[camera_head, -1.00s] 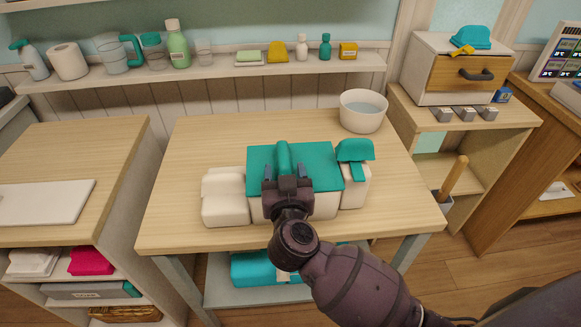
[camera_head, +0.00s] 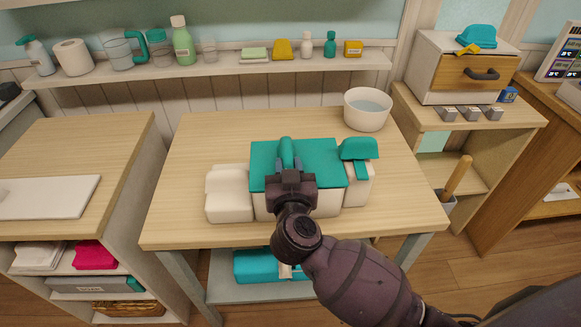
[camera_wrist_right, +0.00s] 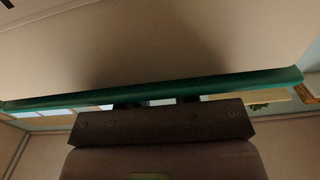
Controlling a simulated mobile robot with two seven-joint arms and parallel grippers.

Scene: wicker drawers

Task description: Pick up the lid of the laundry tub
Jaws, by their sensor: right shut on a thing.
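The laundry tub (camera_head: 328,204) is a white box in the middle of the wooden table. Its flat teal lid (camera_head: 322,160) has a raised teal handle (camera_head: 286,146) at the left of its middle. My right gripper (camera_head: 290,168) is shut on the lid's handle and covers part of the lid. I see no clear gap between lid and tub. In the right wrist view the lid (camera_wrist_right: 220,81) shows as a thin teal edge, with the dark gripper (camera_wrist_right: 170,102) just below it. My left gripper is out of view.
A white block-like container (camera_head: 229,196) stands close left of the tub. A white container with a teal top (camera_head: 358,149) stands close right. A white bowl (camera_head: 365,122) of water sits at the table's back right. The table's left part is clear.

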